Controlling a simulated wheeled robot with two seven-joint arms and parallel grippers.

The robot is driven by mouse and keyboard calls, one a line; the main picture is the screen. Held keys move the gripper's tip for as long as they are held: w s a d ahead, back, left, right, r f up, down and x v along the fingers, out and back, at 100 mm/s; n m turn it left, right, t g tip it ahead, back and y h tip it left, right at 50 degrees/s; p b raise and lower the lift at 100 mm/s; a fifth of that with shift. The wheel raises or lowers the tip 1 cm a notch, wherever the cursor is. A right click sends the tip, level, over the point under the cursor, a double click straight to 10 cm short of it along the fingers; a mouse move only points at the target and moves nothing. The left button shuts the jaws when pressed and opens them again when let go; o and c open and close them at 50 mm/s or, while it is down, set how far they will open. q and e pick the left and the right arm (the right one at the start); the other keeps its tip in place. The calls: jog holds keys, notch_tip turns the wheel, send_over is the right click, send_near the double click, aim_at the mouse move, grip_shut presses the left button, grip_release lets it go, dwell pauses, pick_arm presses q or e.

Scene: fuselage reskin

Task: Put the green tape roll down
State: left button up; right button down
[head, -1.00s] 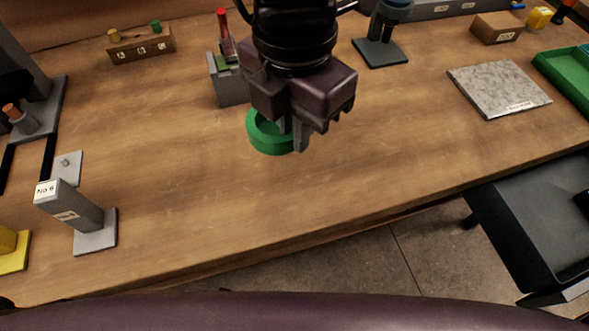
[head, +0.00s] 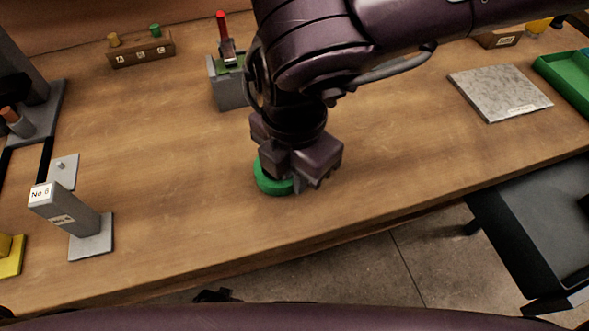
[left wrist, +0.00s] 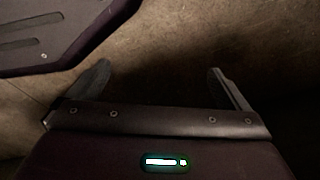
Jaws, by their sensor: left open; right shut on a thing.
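The green tape roll (head: 268,183) is low over the middle of the wooden bench, near its front half. My right gripper (head: 299,186) is shut on the roll's right side. The gripper hides part of the roll, and I cannot tell whether the roll touches the bench top. My left gripper (left wrist: 158,76) is open and empty in the left wrist view, with bare brown floor behind its fingers.
A grey block stand (head: 66,212) marked No 8 stands at the left. A grey holder with a red-handled tool (head: 229,88) is behind the roll. A grey stone slab (head: 499,92) and green tray (head: 570,75) lie right. Bench (head: 190,190) around the roll is clear.

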jog(key=shift+f, duration=0.15)
jog(key=c, duration=1.5)
grip_release()
